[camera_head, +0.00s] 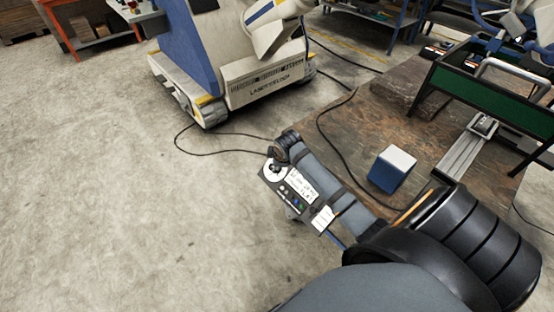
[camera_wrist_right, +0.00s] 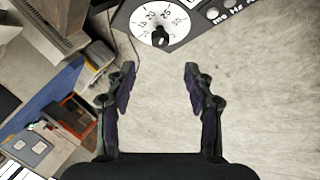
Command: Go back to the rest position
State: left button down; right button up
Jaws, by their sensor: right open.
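My right arm comes in from the lower right of the head view and reaches across the left edge of the wooden table (camera_head: 345,125). Its far end is beside a dark control panel (camera_head: 290,187) with a white dial. In the right wrist view my right gripper (camera_wrist_right: 160,88) is open, its two dark fingers well apart with nothing between them. The panel's dial (camera_wrist_right: 160,24) shows just beyond the fingertips, apart from them. The right gripper's fingers cannot be made out in the head view. My left gripper is in neither view.
A blue and white cube (camera_head: 392,169) stands on the table near my right arm. A dark cable lies over the tabletop. A green-sided frame (camera_head: 485,95) stands at the table's right. A large white and blue machine (camera_head: 235,65) stands behind. The floor at left is clear.

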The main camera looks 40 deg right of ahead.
dwell(0.5)
jog(key=s+a+r+m+g+y, duration=0.1)
jog(key=s+a+m, duration=0.45)
jog(key=s, duration=0.55)
jog(key=s+a+r+m+g, duration=0.1)
jog(key=s+a+m, duration=0.4)
jog(key=s, duration=0.7)
notch_tip(320, 180, down, 24)
jog(key=d+n+g, duration=0.1)
jog(key=d, duration=0.1)
jog(key=s+d+f+g, duration=0.1)
jog(key=s+f, duration=1.7)
jog(key=s, duration=0.2)
jog(key=shift+s+d, duration=0.15)
jog(key=shift+s, duration=0.05)
jog(key=shift+f, duration=0.1)
jog(key=shift+c, duration=0.4)
